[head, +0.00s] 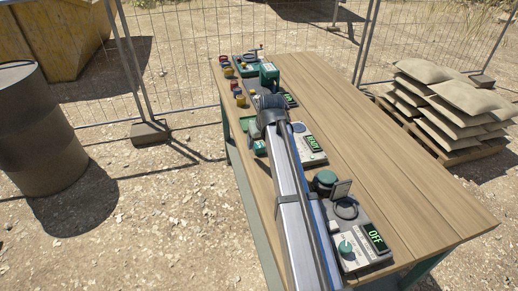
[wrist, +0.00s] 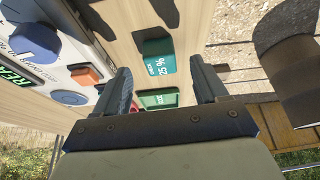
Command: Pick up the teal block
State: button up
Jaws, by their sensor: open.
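The teal block (wrist: 160,57) lies on the wooden table, with white lettering including "25 %" on its face. In the wrist view it is just past my gripper (wrist: 161,82), roughly in line with the gap between the fingers. My gripper is open, with nothing held. A second, greener block (wrist: 158,98) with a white label shows between the fingers, partly hidden by the gripper body. In the head view my arm covers much of this area; a small green-teal piece (head: 259,147) shows at its left, likely the teal block.
A device with a READY display (head: 312,144) stands beside my arm; its blue knob (wrist: 36,42) is left in the wrist view. A device with an OFF display (head: 376,238) is nearer. More small devices crowd the far table end. The table's right side (head: 385,140) is clear.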

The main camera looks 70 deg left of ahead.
aim_at(260, 146)
jog(key=x, duration=0.4)
jog(key=shift+c, duration=0.4)
jog(key=c, duration=1)
jog(key=shift+r, duration=0.1)
